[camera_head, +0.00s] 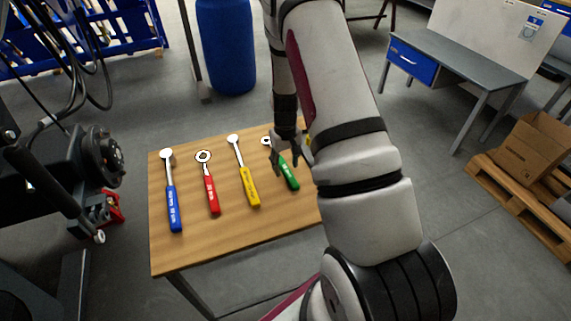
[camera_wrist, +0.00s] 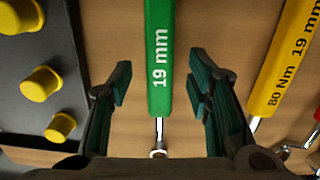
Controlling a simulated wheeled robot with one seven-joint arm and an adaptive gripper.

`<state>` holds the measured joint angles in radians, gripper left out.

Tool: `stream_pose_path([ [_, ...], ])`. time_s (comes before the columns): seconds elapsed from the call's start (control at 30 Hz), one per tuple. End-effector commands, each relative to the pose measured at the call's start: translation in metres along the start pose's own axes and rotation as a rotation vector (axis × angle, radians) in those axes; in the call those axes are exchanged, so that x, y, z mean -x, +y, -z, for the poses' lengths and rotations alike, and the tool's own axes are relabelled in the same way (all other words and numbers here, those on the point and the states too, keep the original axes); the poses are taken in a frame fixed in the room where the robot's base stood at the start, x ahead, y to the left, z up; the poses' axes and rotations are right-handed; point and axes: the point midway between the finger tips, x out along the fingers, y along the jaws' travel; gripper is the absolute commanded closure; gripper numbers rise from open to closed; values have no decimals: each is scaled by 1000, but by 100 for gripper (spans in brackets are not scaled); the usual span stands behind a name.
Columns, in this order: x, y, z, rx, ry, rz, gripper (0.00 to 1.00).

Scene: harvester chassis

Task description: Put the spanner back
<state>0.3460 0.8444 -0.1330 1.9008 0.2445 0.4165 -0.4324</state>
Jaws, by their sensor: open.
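A green spanner (camera_head: 290,175) with a ring end lies at the right of the row of tools on the wooden table (camera_head: 240,235). In the wrist view its green handle (camera_wrist: 159,50), marked 19 mm, runs between my fingers. My gripper (camera_head: 289,160) is open over it, its fingers (camera_wrist: 158,88) on either side of the handle with a gap at each side. The head view shows the spanner partly hidden by my gripper. Beside it lie a yellow tool (camera_head: 248,187), marked 80 Nm 19 mm in the wrist view, a red ring spanner (camera_head: 211,195) and a blue tool (camera_head: 173,205).
A dark block with yellow knobs (camera_wrist: 40,84) stands close left of my fingers in the wrist view. Dark machinery (camera_head: 70,170) stands left of the table. A blue barrel (camera_head: 226,45) is behind, and a desk (camera_head: 455,65) and pallet (camera_head: 520,195) are at right.

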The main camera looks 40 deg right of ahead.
Motion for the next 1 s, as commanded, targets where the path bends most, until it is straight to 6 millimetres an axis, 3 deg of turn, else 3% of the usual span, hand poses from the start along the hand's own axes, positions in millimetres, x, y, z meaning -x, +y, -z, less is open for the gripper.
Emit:
stream_pose_path([
  [0.53, 98, 0, 1, 0, 6, -2, 55],
  [0.73, 114, 0, 0, 0, 3, -1, 55],
  [1.0, 116, 0, 0, 0, 1, -1, 55],
])
